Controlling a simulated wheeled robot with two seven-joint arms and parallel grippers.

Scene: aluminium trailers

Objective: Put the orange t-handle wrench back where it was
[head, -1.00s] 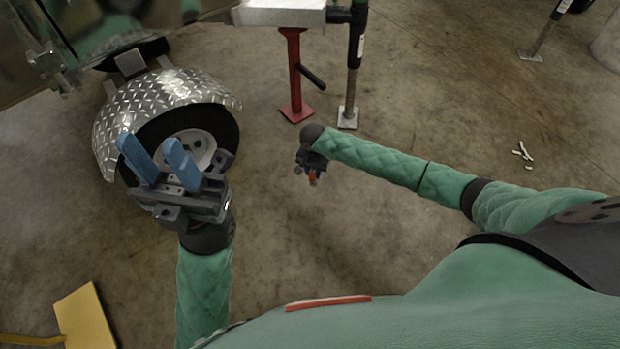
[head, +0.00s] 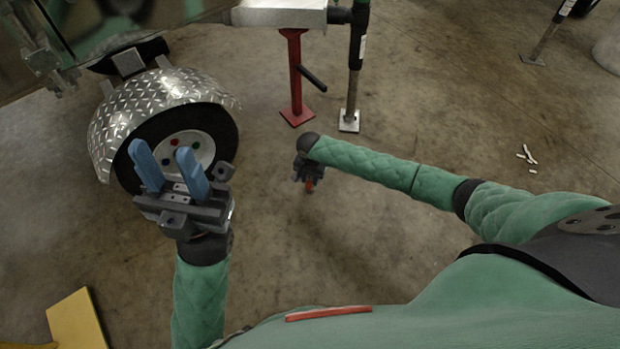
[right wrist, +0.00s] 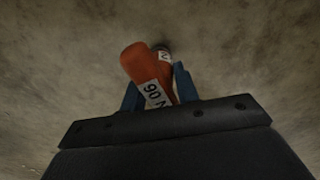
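The orange t-handle wrench (right wrist: 142,66) shows in the right wrist view between the two blue fingers of my right gripper (right wrist: 160,92). The gripper is shut on it. A white label with black print wraps the orange part, and a darker end shows behind it. In the head view the wrench is a small orange patch (head: 309,185) below my right gripper (head: 309,172), held over bare floor. My left gripper (head: 170,172) is open and empty, its blue fingers apart and pointing up, in front of the trailer wheel in the picture.
The trailer wheel (head: 208,152) with coloured lug spots sits under a diamond-plate fender (head: 160,92) at left. A red stand (head: 295,75) and a jack leg (head: 352,85) stand at top centre. A yellow piece (head: 77,320) is at lower left. White bits (head: 527,155) lie on the floor at right.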

